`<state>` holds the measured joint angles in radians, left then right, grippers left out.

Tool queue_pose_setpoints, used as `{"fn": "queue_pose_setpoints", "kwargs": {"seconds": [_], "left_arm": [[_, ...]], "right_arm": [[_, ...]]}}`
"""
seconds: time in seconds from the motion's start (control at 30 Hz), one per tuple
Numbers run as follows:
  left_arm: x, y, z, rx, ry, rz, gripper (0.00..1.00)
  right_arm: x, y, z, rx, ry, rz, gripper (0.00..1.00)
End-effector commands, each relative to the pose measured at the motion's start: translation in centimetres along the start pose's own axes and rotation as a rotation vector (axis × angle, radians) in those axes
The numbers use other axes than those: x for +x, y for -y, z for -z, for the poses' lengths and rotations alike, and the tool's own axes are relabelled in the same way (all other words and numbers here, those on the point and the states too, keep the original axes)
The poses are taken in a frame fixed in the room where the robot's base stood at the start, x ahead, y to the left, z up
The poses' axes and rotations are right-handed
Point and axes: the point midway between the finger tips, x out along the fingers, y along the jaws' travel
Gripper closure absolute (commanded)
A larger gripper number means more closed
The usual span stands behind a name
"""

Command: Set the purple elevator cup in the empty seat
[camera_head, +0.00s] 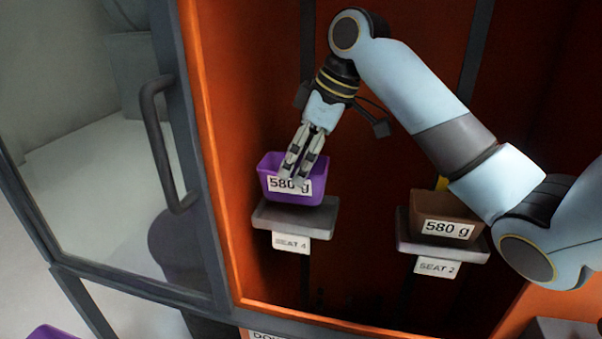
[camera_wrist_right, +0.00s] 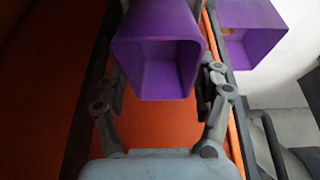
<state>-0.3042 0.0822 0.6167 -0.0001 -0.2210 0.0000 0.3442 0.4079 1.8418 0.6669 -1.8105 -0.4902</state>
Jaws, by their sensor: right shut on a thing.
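The purple elevator cup (camera_head: 264,168), labelled 580 g, is in my right gripper (camera_head: 302,158), upright over the grey seat (camera_head: 295,219) labelled SEAT 4. I cannot tell whether its base touches the seat. My right gripper comes from above, with its fingers shut on the cup. In the right wrist view the cup (camera_wrist_right: 155,50) shows between the two fingers, its open inside empty. My left gripper is not in view.
A brown cup (camera_head: 446,205) labelled 580 g sits on the SEAT 2 seat (camera_head: 470,253) to the right. An orange cabinet frame (camera_head: 215,150) and an open glass door with a handle (camera_head: 160,150) stand at left. Another purple cup shows in the wrist view (camera_wrist_right: 250,15).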

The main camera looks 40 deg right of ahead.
Motion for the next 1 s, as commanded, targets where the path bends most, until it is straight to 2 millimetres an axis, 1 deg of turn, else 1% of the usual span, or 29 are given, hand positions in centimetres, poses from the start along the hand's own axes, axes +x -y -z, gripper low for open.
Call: {"fn": "queue_pose_setpoints", "kwargs": {"seconds": [0.03, 0.1, 0.17, 0.33, 0.57, 0.6, 0.77, 1.0], "left_arm": [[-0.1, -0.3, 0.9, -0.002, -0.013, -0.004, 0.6], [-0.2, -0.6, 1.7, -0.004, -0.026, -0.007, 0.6], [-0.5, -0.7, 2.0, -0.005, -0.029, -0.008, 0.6], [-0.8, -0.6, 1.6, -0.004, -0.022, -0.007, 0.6], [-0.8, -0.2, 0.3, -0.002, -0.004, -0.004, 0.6], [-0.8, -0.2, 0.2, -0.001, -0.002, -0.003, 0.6], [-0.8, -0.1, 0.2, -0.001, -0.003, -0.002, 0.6], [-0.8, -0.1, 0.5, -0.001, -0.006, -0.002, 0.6]], "right_arm": [[0.0, 0.2, 0.0, -0.001, -0.002, -0.002, 0.88], [0.6, 0.4, -0.3, 0.001, 0.0, 0.0, 0.88], [1.4, 0.4, -0.6, 0.001, 0.0, 0.002, 0.88], [3.4, 0.4, -1.5, 0.0, -0.001, 0.0, 0.88], [3.8, 0.4, -1.6, -0.001, -0.001, -0.001, 0.88], [3.9, 0.4, -1.7, 0.0, 0.002, 0.001, 0.28], [3.9, 0.4, -1.7, 0.0, 0.001, 0.001, 0.07], [3.9, 0.3, -1.7, 0.0, 0.001, 0.0, 0.06]]}}
